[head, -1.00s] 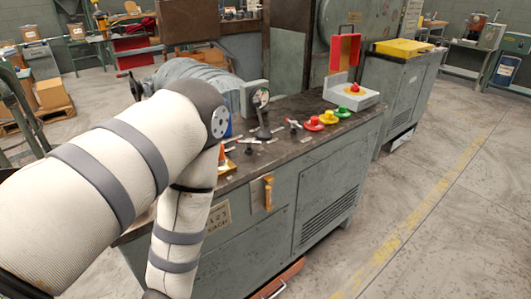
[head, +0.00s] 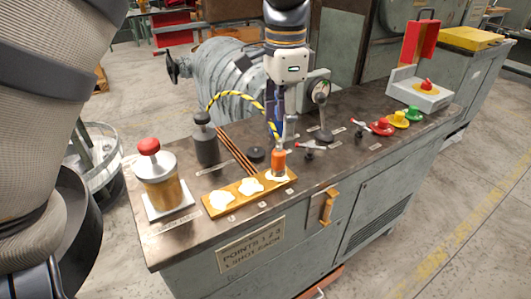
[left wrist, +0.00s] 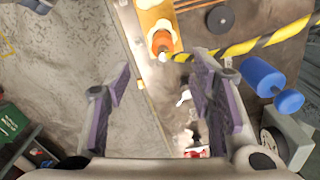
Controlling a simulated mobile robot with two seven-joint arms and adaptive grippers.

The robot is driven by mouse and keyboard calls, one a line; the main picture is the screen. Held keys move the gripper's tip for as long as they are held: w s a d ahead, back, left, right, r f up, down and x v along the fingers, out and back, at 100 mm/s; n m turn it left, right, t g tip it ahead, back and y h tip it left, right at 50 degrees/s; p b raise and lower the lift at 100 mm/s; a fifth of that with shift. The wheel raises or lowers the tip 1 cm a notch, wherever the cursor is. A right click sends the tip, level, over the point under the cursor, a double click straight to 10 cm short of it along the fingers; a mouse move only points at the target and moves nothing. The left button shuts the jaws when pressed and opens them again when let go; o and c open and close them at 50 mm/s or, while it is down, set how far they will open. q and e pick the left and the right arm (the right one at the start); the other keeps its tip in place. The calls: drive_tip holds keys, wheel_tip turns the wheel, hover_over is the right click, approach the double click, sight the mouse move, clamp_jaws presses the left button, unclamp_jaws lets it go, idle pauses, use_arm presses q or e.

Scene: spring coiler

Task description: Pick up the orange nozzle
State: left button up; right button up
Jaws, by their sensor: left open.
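The orange nozzle (head: 278,162) stands upright at the right end of a wooden board (head: 209,208) with white blobs on it. A yellow-and-black striped hose (head: 238,94) runs close by it. My left gripper (head: 276,128) hangs just above the nozzle in the head view, fingers pointing down. In the left wrist view the gripper (left wrist: 162,66) is open with nothing between its purple-padded fingers. There the nozzle (left wrist: 162,41) shows beyond the fingertips, between their lines. I cannot tell the exact gap. My right gripper is not in view.
A red-capped jar (head: 158,175) and a dark canister (head: 206,146) stand left on the bench. A blue cylinder (left wrist: 262,76) lies right of the fingers.

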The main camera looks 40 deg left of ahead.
sight(279, 164)
use_arm(q)
wheel_tip(279, 164, down, 12)
drive_tip(key=shift+w+a+r+b, duration=0.1)
drive_tip(key=shift+a+b, duration=0.05)
drive_tip(key=shift+b, duration=0.15)
clamp_jaws()
